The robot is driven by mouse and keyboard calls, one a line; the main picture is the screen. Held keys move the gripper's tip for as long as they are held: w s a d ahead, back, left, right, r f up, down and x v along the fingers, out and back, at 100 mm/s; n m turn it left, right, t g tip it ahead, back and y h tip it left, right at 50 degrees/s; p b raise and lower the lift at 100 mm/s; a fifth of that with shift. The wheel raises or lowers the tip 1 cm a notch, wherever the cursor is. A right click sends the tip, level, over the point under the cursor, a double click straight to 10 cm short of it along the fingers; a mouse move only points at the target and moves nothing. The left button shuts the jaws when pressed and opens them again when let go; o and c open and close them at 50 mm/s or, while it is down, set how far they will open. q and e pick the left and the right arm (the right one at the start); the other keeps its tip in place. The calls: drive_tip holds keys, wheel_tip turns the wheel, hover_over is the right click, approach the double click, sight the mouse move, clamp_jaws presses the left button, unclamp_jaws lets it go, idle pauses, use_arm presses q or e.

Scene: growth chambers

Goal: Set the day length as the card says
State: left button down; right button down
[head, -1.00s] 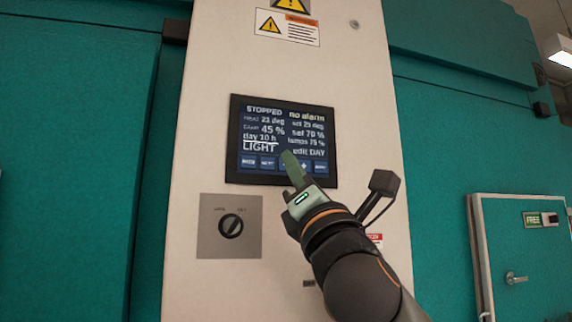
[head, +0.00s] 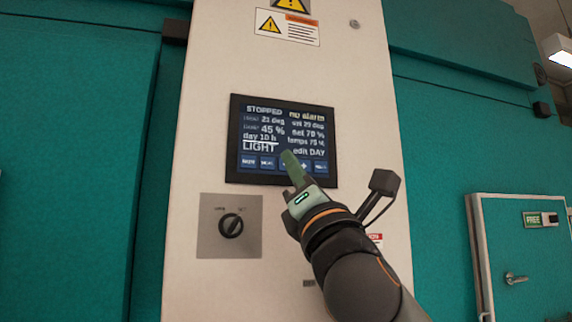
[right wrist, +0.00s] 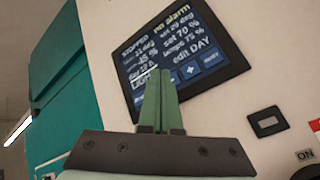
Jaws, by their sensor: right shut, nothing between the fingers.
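A dark control screen (head: 265,118) is set in the pale column. It reads STOPPED, no alarm, day 10 h, LIGHT and edit DAY, with a row of blue buttons along its bottom edge. My right gripper (head: 287,154) is shut and empty, its green fingertips in front of the lower part of the screen and hiding a button. In the right wrist view, the shut fingers (right wrist: 159,82) overlap the lower screen (right wrist: 205,42), left of a plus button (right wrist: 190,70). I cannot tell whether they touch it. No card is recognisable. My left gripper is not in view.
A rotary switch (head: 231,225) on a grey plate sits below the screen. Warning labels (head: 287,26) are above it. Teal chamber walls (head: 80,160) flank the column, and a small teal door (head: 520,255) marked FREE is at right.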

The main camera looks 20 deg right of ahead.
drive_tip(key=shift+w, duration=0.1)
idle(0.4)
drive_tip(key=shift+w, duration=0.35)
drive_tip(key=shift+w+p, duration=0.3)
drive_tip(key=shift+p, duration=0.05)
idle(0.5)
drive_tip(key=shift+s, duration=0.75)
drive_tip(key=shift+s+d+b, duration=0.1)
drive_tip(key=shift+s+b, duration=0.5)
drive_tip(key=shift+s, duration=1.9)
